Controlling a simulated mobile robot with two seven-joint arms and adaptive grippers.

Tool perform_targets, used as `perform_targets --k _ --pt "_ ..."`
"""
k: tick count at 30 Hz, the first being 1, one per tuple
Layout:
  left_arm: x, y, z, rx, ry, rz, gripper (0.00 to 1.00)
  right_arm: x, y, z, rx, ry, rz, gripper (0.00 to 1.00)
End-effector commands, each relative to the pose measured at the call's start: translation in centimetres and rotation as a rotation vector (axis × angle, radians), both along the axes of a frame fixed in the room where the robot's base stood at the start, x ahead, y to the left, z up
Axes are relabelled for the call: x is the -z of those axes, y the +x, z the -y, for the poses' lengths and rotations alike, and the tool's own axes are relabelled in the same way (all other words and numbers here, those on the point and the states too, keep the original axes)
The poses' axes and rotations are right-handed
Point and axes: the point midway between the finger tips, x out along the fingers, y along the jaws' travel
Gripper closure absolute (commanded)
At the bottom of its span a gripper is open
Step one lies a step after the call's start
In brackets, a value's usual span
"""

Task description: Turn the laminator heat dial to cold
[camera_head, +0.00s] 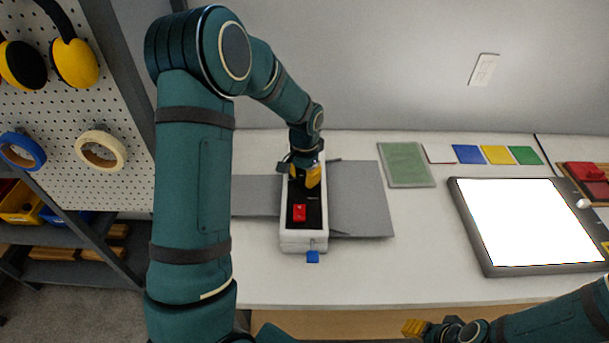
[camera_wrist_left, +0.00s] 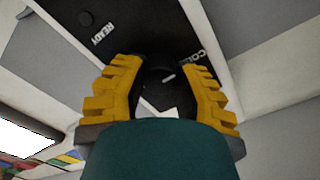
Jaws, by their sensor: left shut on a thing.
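The laminator (camera_head: 304,242) is a long white box with a black top panel, standing on the table over grey sheets. A red switch (camera_head: 299,212) sits on its near part, and a blue tab (camera_head: 313,257) sticks out at its near end. My left gripper (camera_head: 306,176) is over the far end of the panel. In the left wrist view its yellow fingers are shut around the black round heat dial (camera_wrist_left: 160,75), which has a pale pointer mark. The word READY and part of a COLD label show on the panel. My right gripper (camera_head: 415,327) is low at the front edge; its jaw state is unclear.
A lit white light pad (camera_head: 530,220) lies on the table at right. A green mat (camera_head: 406,164) and several coloured cards lie behind it. A pegboard (camera_head: 100,150) with tape rolls and ear defenders stands at left. The table's front middle is clear.

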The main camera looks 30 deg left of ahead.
Motion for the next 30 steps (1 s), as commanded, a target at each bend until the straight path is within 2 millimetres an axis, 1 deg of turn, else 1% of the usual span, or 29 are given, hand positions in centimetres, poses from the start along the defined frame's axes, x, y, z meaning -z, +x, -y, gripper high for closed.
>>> perform_targets --k 1,2,3,4,5,14,17,20,30 --pt "0.1 -0.1 0.0 -0.001 -0.001 -0.004 1.00 0.0 0.0 0.0 0.000 0.000 0.000 0.53" --pt "0.1 -0.1 0.0 -0.001 -0.001 -0.004 0.66 0.0 0.0 0.0 0.000 0.000 0.000 0.53" --pt "0.1 -0.1 0.0 -0.001 -0.001 -0.004 0.52 0.0 0.0 0.0 0.000 0.000 0.000 0.53" --pt "0.1 -0.1 0.0 -0.001 -0.001 -0.004 0.41 0.0 0.0 0.0 0.000 0.000 0.000 0.53" --pt "0.1 -0.1 0.0 0.000 -0.001 -0.003 0.35 0.0 0.0 0.0 0.000 0.000 0.000 0.53" --pt "0.0 0.0 0.0 0.000 -0.001 -0.001 0.35 0.0 0.0 0.0 0.000 0.000 0.000 0.53" --pt "-0.6 0.0 0.0 0.001 0.000 0.000 0.35 0.0 0.0 0.0 0.000 0.000 0.000 0.53" --pt "-1.9 0.1 0.0 0.000 0.000 0.003 0.35 0.0 0.0 0.0 0.000 0.000 0.000 0.53" --pt "-8.7 0.0 0.0 0.000 0.000 0.002 0.35 0.0 0.0 0.0 0.000 0.000 0.000 0.53"
